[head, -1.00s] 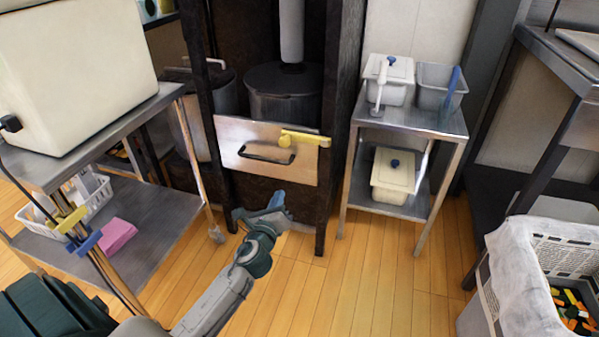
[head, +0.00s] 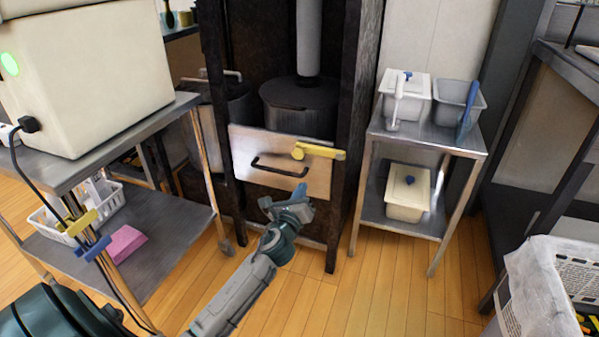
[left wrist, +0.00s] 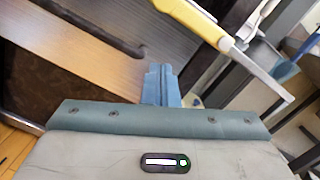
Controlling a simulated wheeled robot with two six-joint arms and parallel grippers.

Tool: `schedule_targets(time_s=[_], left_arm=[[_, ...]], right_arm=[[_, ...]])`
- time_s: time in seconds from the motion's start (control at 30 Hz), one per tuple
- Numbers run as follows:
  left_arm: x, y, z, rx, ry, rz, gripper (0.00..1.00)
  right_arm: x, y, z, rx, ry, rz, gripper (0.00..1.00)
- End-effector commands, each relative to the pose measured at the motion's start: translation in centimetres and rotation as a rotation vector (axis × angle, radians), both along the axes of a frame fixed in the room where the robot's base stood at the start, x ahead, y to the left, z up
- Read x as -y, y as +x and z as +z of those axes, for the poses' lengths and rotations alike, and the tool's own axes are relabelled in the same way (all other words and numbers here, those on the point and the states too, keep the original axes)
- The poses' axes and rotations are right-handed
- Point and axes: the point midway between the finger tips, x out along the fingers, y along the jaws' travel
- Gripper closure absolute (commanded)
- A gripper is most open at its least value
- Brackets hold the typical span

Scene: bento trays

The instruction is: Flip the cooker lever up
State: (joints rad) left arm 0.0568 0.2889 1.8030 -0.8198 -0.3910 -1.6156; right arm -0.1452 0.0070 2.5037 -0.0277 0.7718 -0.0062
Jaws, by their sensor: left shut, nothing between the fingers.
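The yellow cooker lever (head: 320,152) lies roughly level on the upper right of the cooker's metal front panel (head: 240,150). A dark handle (head: 278,168) sits lower on the panel. My left gripper (head: 301,190) is shut and empty. In the head view it appears just below the lever. In the left wrist view the shut blue fingers (left wrist: 161,82) point at the panel, and the yellow lever (left wrist: 195,18) shows above and to their right, apart from them in the picture. My right gripper is not in view.
A dark pot (head: 298,105) stands inside the dark cooker frame (head: 352,130). A metal cart (head: 165,225) stands at the left. A white basket (head: 540,290) is at the lower right. The middle floor is clear.

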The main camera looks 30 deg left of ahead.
Motion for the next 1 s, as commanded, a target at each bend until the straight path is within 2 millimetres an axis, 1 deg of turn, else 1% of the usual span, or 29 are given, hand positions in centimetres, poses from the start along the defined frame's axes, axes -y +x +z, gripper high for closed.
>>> schedule_targets(time_s=[0.03, 0.2, 0.23, 0.3, 0.5, 1.0], left_arm=[[-0.3, 1.1, 0.0, 0.003, 0.000, 0.001, 1.00], [-1.2, 4.2, 0.3, 0.002, -0.001, 0.002, 1.00], [-1.5, 4.0, 1.1, 0.003, 0.001, 0.001, 1.00], [-2.0, 3.9, 2.1, 0.002, 0.003, -0.001, 1.00], [-2.8, 3.9, 3.6, 0.000, 0.001, -0.001, 1.00], [-3.0, 3.9, 4.0, -0.003, 0.004, 0.000, 1.00]], right_arm=[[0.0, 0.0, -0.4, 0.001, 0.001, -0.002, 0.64], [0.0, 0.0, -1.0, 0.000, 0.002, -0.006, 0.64], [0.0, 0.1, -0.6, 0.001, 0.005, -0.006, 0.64], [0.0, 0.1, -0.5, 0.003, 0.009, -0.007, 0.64], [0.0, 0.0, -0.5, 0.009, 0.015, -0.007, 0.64], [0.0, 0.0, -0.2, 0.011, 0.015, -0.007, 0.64]])
